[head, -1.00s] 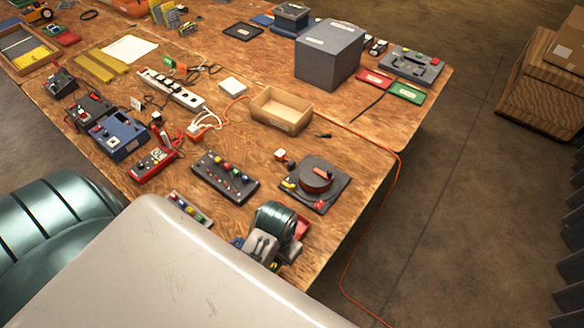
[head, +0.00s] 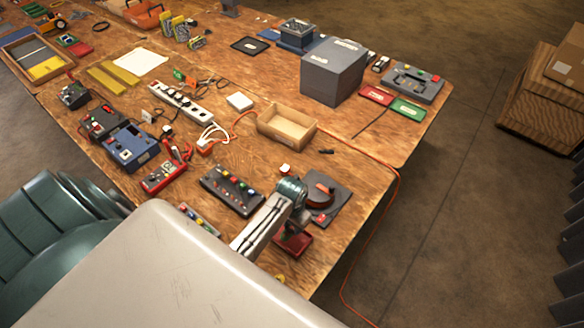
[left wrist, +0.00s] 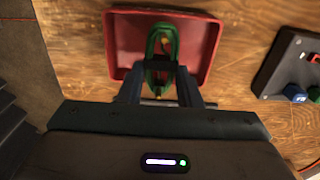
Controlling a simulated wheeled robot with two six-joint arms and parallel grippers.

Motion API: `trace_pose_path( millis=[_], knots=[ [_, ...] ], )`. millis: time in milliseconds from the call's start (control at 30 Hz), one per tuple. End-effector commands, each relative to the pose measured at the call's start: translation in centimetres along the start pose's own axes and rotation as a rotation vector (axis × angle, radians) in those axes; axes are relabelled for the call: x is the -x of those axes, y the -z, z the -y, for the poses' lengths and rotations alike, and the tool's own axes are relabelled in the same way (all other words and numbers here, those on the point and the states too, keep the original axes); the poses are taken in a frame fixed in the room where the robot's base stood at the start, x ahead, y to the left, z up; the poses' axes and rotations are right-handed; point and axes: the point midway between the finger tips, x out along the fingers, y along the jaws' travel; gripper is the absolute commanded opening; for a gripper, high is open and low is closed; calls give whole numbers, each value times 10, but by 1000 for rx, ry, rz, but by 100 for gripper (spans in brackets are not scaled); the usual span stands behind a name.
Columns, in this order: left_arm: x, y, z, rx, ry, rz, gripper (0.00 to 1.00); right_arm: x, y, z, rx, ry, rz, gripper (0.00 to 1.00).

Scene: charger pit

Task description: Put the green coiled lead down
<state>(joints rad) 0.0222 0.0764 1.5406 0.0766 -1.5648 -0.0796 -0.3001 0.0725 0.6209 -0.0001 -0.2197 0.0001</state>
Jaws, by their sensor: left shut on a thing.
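The green coiled lead (left wrist: 163,35) shows in the left wrist view between the two fingers of my left gripper (left wrist: 161,82), which is shut on it. The lead is over a shallow red tray (left wrist: 203,40). I cannot tell whether the lead touches the tray floor. In the head view my left gripper (head: 292,222) points down at the red tray (head: 295,245) near the table's front right edge. The lead is hidden there by my wrist. My right gripper is not in view.
A black device with a round reddish-brown top (head: 322,192) stands close behind my left gripper. A black box with coloured knobs (head: 232,190) is to its left. A cardboard tray (head: 287,127) and an orange cable (head: 384,165) lie farther back. The table's right edge is near.

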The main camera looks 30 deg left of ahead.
Motion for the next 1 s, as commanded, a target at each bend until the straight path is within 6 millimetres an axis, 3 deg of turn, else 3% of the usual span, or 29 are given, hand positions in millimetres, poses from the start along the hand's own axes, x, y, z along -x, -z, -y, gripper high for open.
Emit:
trace_pose_path(
  millis=[867,900,1000],
  knots=[
    [-19,0,0,-1,1,-2,4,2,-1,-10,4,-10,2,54],
    [-19,0,0,-1,1,-2,39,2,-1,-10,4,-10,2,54],
    [-19,0,0,-1,0,-2,53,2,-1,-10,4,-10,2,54]
  ],
)
